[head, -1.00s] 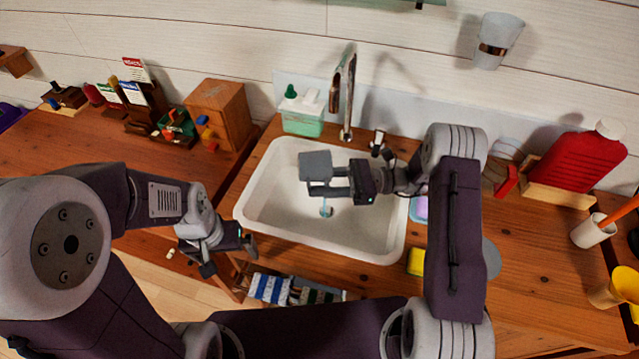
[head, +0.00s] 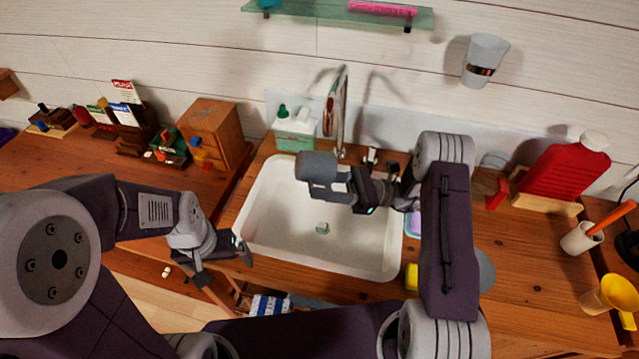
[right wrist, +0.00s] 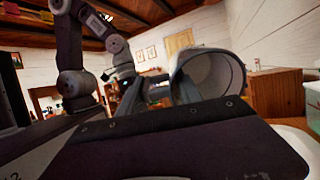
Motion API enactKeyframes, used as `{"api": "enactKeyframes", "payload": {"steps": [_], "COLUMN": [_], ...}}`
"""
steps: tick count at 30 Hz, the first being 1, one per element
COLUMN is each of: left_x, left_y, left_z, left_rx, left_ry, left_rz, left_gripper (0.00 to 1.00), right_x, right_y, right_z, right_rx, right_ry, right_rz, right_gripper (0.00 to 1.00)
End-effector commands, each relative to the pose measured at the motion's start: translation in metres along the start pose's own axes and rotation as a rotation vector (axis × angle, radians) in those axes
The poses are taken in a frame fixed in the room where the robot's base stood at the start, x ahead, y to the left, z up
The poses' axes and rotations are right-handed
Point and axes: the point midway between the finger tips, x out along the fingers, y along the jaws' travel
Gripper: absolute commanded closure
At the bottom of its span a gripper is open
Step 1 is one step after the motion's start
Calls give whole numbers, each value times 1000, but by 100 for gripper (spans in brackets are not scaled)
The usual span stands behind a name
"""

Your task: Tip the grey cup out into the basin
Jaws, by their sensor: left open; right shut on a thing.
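The grey cup (head: 316,167) is in my right gripper (head: 335,184), above the white basin (head: 262,222). The cup looks tilted onto its side in the head view. In the right wrist view I see into the mouth of the cup (right wrist: 210,80), and its visible inside looks empty. The jaws of my right gripper are shut on the cup. A small pale green thing (head: 322,228) is at the basin floor, probably the drain. My left gripper (head: 222,264) is open and empty at the counter's front edge, left of the basin.
The tap (head: 337,115) rises behind the cup, with a soap bottle (head: 295,130) to its left. A yellow sponge (head: 411,277) lies right of the basin. A red bottle (head: 567,172) stands at the back right. A glass shelf (head: 330,12) is above.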

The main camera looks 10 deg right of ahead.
Motion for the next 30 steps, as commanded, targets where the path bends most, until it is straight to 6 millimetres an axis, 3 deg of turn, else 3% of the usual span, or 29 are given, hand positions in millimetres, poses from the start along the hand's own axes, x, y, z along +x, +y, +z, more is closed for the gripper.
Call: {"api": "enactKeyframes", "payload": {"steps": [5, 15, 30], "left_x": [-2, -25, -24], "left_y": [0, 0, 0], "left_z": [0, -3, -2], "left_rx": [0, 0, 0], "left_ry": [0, 0, 0], "left_rz": [0, 0, 0], "left_gripper": [0, 0, 0], "right_x": [0, 1, 0], "right_y": [0, 0, 0], "right_z": [2, 0, -4], "right_rx": [-1, -4, -4], "right_ry": [2, 135, 148], "right_rz": [0, 1, 0], "right_gripper": [100, 100, 100]}}
